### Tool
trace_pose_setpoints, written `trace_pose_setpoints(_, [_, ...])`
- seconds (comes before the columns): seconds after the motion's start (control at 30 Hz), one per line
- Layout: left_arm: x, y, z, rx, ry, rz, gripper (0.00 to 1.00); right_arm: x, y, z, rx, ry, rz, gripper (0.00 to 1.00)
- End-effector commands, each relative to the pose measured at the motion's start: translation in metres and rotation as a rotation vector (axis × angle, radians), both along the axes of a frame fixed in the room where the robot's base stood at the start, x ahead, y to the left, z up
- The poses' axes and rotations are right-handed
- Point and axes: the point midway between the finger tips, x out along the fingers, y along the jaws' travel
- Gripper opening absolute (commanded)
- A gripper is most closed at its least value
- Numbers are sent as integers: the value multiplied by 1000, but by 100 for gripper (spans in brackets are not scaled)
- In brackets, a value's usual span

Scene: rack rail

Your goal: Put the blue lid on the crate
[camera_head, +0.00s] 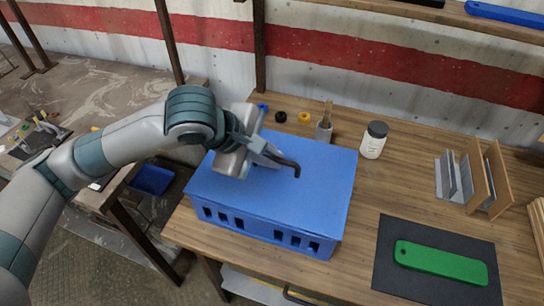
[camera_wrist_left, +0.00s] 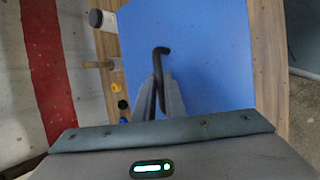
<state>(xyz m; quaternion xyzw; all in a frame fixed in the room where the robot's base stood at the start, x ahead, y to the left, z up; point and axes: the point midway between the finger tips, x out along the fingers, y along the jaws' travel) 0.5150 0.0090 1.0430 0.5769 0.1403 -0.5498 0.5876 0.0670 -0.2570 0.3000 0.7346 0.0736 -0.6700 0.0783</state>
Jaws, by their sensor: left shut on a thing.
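The blue crate (camera_head: 262,227) stands on the wooden table, its slotted front wall facing me. The flat blue lid (camera_head: 310,185) covers its top, with the edges roughly lined up; I cannot tell whether it is fully seated. The lid also fills the middle of the left wrist view (camera_wrist_left: 215,60). A black bent handle (camera_head: 292,166) rises from the lid and shows between the fingers in the wrist view (camera_wrist_left: 160,62). My left gripper (camera_head: 272,158) is shut on this handle, above the lid's left part. My right gripper is in neither view.
Behind the crate are black and yellow round pieces (camera_head: 304,117), a small holder with a stick (camera_head: 324,128) and a white jar (camera_head: 373,140). To the right are a wooden rack (camera_head: 487,178) and a green piece (camera_head: 440,262) on a black mat (camera_head: 390,285).

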Motion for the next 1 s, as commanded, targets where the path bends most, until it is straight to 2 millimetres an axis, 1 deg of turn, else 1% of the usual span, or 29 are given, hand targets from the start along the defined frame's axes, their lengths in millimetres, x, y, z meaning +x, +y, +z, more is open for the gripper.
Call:
trace_pose_setpoints(0.33, [0, 0, -3, -1, -1, 0, 0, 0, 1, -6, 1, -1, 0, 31])
trace_pose_setpoints(0.93, [0, 0, -5, -1, -1, -1, 0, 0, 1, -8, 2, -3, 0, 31])
trace_pose_setpoints(0.97, [0, 0, -5, -1, -1, 0, 13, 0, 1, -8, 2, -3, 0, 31])
trace_pose_setpoints(1.0, [0, 0, -5, -1, -1, 0, 22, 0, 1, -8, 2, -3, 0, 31])
